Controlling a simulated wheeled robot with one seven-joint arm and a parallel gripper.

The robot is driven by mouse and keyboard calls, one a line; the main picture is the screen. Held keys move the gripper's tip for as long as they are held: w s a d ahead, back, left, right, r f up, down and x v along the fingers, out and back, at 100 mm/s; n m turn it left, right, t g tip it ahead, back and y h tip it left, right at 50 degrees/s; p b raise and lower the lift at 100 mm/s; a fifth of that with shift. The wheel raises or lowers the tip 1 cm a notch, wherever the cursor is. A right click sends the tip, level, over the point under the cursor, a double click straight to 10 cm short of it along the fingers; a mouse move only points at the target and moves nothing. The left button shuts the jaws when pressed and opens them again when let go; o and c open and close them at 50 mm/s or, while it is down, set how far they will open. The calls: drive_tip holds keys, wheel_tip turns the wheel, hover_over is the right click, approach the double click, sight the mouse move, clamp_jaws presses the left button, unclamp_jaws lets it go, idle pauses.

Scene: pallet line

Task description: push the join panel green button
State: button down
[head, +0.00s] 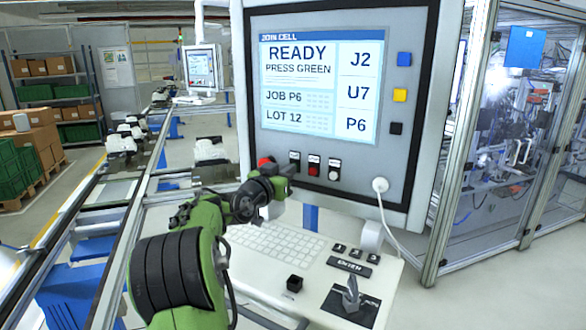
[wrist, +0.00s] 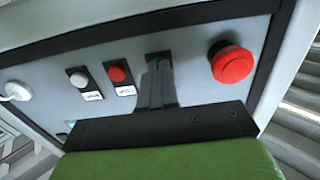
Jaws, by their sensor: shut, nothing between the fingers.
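The join panel (head: 342,192) is a grey box with a screen that reads "READY PRESS GREEN". A row of buttons runs along its lower edge. In the wrist view my gripper (wrist: 157,70) is shut and empty, its fingertips over the dark plate of the green button (wrist: 160,56). I cannot tell whether the tips touch the button. In the head view my gripper (head: 289,170) is at the panel's lower left, just below the dark button plate (head: 294,156).
A large red mushroom button (wrist: 232,63) is to the right of the fingers in the wrist view. A small red button (wrist: 117,74) and a white button (wrist: 79,80) are to their left. A keyboard shelf (head: 270,245) juts out below the panel.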

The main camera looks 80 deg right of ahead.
drive_tip(key=shift+s+d, duration=0.1)
drive_tip(key=shift+d, duration=0.2)
drive_tip(key=shift+a, duration=0.1)
drive_tip(key=b+v, duration=0.3)
drive_tip(key=v, duration=0.1)
drive_tip(key=shift+a, duration=0.4)
drive_tip(key=shift+w, duration=0.2)
idle(0.5)
